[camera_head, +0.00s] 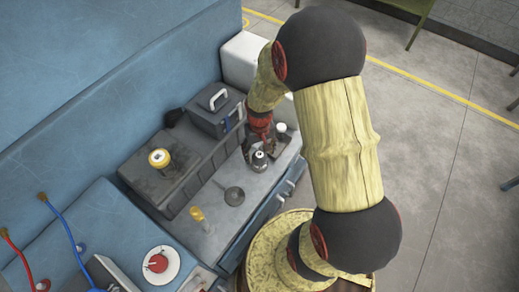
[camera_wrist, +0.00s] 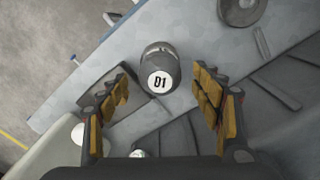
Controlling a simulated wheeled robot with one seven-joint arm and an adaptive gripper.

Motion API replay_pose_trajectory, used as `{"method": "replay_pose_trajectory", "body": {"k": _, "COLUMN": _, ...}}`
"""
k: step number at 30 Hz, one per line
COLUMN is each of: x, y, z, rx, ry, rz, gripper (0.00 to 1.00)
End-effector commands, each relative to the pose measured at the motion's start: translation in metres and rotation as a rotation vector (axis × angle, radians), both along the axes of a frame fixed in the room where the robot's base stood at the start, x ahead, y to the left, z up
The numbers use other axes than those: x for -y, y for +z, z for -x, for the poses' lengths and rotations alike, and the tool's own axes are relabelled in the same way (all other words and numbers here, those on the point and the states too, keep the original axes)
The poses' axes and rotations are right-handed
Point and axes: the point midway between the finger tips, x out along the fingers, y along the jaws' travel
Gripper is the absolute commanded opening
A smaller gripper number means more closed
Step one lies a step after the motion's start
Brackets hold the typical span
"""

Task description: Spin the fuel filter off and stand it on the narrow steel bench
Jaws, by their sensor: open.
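A dark canister (camera_head: 259,162) with a silver upper part and a white round top marked "D1" or "01" stands upright on a grey steel-topped bench (camera_head: 230,222). It also shows in the wrist view (camera_wrist: 157,62). It may be the fuel filter; I cannot confirm this. My gripper (camera_head: 262,145) is directly above it, pointing down. In the wrist view my gripper (camera_wrist: 161,78) is open, with the canister top between and slightly beyond its fingertips; no contact is visible. A yellow-rimmed canister with a white top (camera_head: 159,160) stands on the dark stained block to the left.
A dark toolbox (camera_head: 215,110) with a pale handle stands behind. A flat dark disc (camera_head: 234,196) and a small yellow item (camera_head: 197,214) lie nearer on the bench. A small white-topped item (camera_head: 281,128) is right of my gripper. Bare bench shows around the disc.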

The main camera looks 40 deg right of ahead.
Motion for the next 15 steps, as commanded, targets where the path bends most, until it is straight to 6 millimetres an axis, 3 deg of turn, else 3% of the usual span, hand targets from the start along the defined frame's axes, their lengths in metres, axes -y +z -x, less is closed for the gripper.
{"method": "replay_pose_trajectory", "body": {"k": 6, "x": 0.0, "y": -0.031, "z": 0.0, "rx": 0.0, "ry": 0.0, "rz": 0.0, "gripper": 0.65}}
{"method": "replay_pose_trajectory", "body": {"k": 15, "x": 0.0, "y": -0.04, "z": 0.0, "rx": 0.001, "ry": 0.0, "rz": 0.0, "gripper": 0.65}}
